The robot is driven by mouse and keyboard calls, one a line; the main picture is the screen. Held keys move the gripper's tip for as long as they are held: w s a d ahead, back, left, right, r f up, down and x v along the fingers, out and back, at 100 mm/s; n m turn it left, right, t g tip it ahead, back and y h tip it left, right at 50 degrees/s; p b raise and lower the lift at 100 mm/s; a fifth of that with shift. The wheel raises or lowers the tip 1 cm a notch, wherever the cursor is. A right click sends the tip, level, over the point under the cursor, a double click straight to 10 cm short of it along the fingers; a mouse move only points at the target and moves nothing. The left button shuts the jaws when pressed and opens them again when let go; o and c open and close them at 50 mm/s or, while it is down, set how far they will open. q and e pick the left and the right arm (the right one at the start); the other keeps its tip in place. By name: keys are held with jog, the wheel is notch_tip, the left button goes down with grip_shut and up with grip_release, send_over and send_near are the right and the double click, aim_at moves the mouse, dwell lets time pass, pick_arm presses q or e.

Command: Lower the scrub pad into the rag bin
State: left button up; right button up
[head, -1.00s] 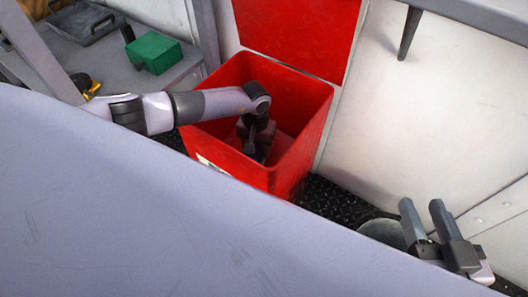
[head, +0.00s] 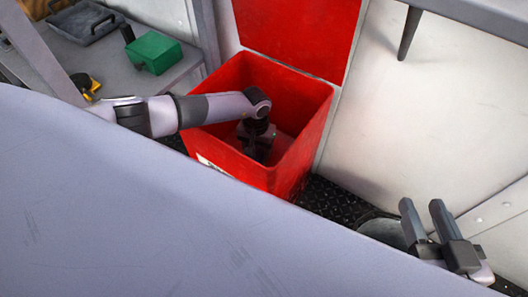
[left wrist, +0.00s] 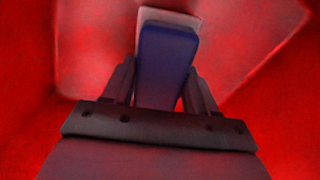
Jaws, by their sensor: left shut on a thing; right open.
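The red rag bin (head: 316,122) stands open in the middle of the head view, its red lid raised behind it. My left arm reaches over its left rim, and my left gripper (head: 256,150) points down inside the bin. In the left wrist view the left gripper (left wrist: 160,85) is shut on the scrub pad (left wrist: 166,60), a dark blue block with a pale grey layer along its far side. Red bin walls surround it. Whether the pad touches the floor is unclear. My right gripper (head: 425,220) is open and empty at the lower right, outside the bin.
A grey bench at the upper left holds a green box (head: 153,53), a dark tray (head: 86,22) and a yellow-black item (head: 85,86). A round grey object (head: 383,231) is on the black riveted floor near my right gripper. A pale wall is at the right.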

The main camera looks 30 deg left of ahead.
pick_arm(q)
jog(key=shift+f, duration=0.6)
dwell(0.3)
jog(key=o, duration=1.1)
jog(key=shift+r, duration=0.1)
notch_tip(320, 180, up, 11)
jog(key=shift+f, duration=0.2)
notch_tip(320, 180, up, 17)
jog(key=p, duration=1.3)
jog(key=shift+d+f, duration=0.1)
